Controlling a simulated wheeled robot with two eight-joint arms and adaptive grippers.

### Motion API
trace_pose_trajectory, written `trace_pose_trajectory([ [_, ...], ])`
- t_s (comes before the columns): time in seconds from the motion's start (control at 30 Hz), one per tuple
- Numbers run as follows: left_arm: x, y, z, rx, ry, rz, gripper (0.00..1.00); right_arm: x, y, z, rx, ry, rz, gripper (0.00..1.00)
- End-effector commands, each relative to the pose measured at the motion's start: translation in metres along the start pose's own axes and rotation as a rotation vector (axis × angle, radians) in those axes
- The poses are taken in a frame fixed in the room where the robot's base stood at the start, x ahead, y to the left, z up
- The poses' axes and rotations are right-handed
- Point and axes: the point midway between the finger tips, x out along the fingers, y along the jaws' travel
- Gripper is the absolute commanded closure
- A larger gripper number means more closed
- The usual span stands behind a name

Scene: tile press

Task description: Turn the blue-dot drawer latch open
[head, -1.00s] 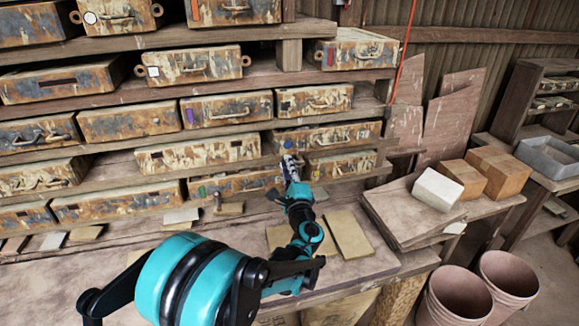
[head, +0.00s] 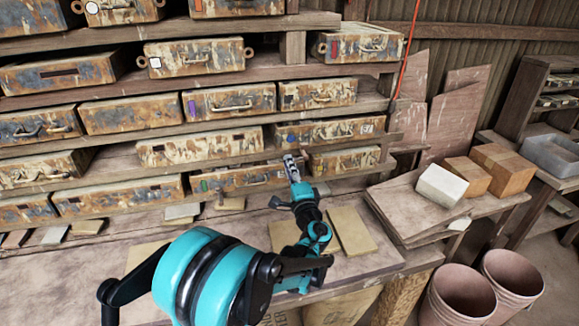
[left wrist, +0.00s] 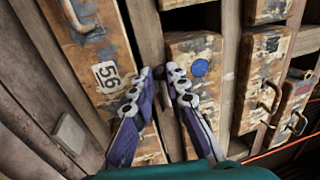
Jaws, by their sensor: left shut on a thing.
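The blue dot (left wrist: 200,67) marks the rusty, paint-worn drawer (left wrist: 192,120) in the left wrist view. My left gripper (left wrist: 158,82) is beside that dot, its fingertips at the drawer's edge. It is shut on a small dark piece (left wrist: 159,73), which looks like the latch; the fingertips hide most of it, so its angle cannot be told. In the head view, my left gripper (head: 291,160) reaches up to the lower drawer rows and covers part of the fronts there. My right gripper is not in view.
A drawer labelled 56 (left wrist: 85,45) lies left of the gripper in the wrist view, and a drawer with a handle (left wrist: 262,85) lies right. Flat tiles (head: 350,232) lie on the bench below. Blocks (head: 442,185) and buckets (head: 460,295) stand to the right.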

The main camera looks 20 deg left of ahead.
Motion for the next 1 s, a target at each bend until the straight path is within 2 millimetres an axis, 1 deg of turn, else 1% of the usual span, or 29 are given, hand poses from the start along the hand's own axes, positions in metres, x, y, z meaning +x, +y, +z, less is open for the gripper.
trace_pose_trajectory([
  [0.17, -0.001, 0.001, 0.000, -0.002, 0.000, 0.002, 1.00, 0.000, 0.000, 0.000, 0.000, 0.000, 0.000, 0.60],
  [0.2, -0.001, 0.001, 0.000, -0.002, 0.000, 0.002, 0.75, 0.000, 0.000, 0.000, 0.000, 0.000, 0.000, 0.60],
  [0.23, -0.001, 0.001, 0.000, -0.001, 0.000, 0.002, 0.71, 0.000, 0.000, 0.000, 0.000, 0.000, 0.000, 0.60],
  [0.57, -0.003, 0.001, 0.000, 0.000, 0.001, 0.001, 0.71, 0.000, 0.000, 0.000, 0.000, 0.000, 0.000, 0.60],
  [0.67, -0.013, 0.001, 0.000, 0.000, 0.001, 0.001, 0.71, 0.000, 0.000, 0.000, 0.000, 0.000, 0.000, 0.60],
  [0.77, -0.032, 0.001, -0.001, 0.000, 0.003, 0.001, 0.71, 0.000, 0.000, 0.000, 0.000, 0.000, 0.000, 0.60],
  [1.0, -0.085, 0.001, -0.001, -0.001, 0.005, 0.002, 0.71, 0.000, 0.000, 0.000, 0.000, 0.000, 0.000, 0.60],
])
